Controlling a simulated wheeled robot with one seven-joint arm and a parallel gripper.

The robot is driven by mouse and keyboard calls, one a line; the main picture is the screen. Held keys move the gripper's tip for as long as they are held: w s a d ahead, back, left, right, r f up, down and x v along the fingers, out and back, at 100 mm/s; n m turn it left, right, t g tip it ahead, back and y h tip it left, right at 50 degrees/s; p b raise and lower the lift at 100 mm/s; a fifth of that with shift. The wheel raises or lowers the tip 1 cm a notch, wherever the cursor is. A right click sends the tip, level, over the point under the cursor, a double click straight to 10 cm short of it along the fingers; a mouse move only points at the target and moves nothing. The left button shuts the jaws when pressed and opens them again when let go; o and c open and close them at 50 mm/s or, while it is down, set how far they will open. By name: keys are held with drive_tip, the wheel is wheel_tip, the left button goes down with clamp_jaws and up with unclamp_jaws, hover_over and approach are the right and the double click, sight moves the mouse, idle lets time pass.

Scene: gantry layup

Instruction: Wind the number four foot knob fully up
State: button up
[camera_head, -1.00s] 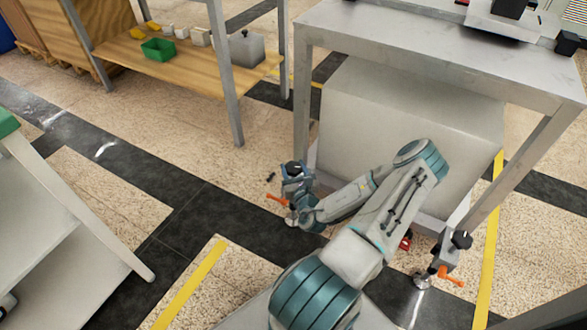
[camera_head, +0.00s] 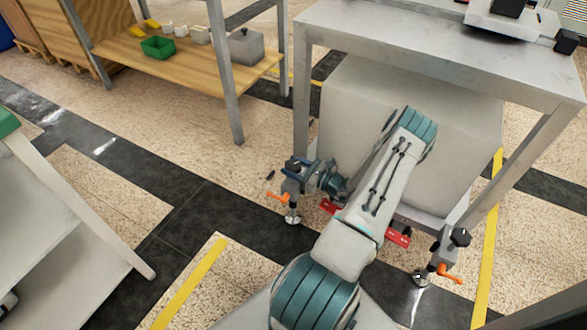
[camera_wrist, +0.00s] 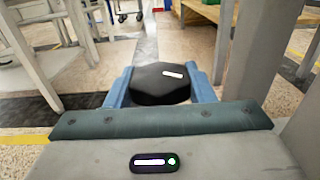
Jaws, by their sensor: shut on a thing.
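My gripper (camera_wrist: 160,78) is shut on a black foot knob (camera_wrist: 158,88), with a blue-grey finger on either side. A white mark shows on the knob's top. In the head view the knob (camera_head: 292,164) tops the left foot at the bench's near corner, and my gripper reaches it from the right. That foot has an orange lever (camera_head: 278,197) and a round metal pad (camera_head: 293,219) at the floor. I cannot read a number on it. The right foot has its own black knob (camera_head: 461,238) and orange lever (camera_head: 450,274), apart from my gripper.
The grey metal bench (camera_head: 430,50) stands over a large pale box (camera_head: 350,110). A red part (camera_head: 398,237) shows low behind my arm. A wooden shelf (camera_head: 185,62) with a green bin (camera_head: 158,48) is at upper left. Open floor lies left of the foot.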

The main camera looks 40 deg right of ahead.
drive_tip(key=shift+n+g+y+b, duration=0.4)
drive_tip(key=shift+n+g+y, duration=0.2)
drive_tip(key=shift+n+y, duration=0.5)
drive_tip(key=shift+y, duration=0.3)
drive_tip(key=o, duration=1)
drive_tip(key=p+v, duration=0.3)
drive_tip(key=v, duration=1)
drive_tip(key=shift+s+d, duration=0.2)
drive_tip(key=shift+s, duration=0.1)
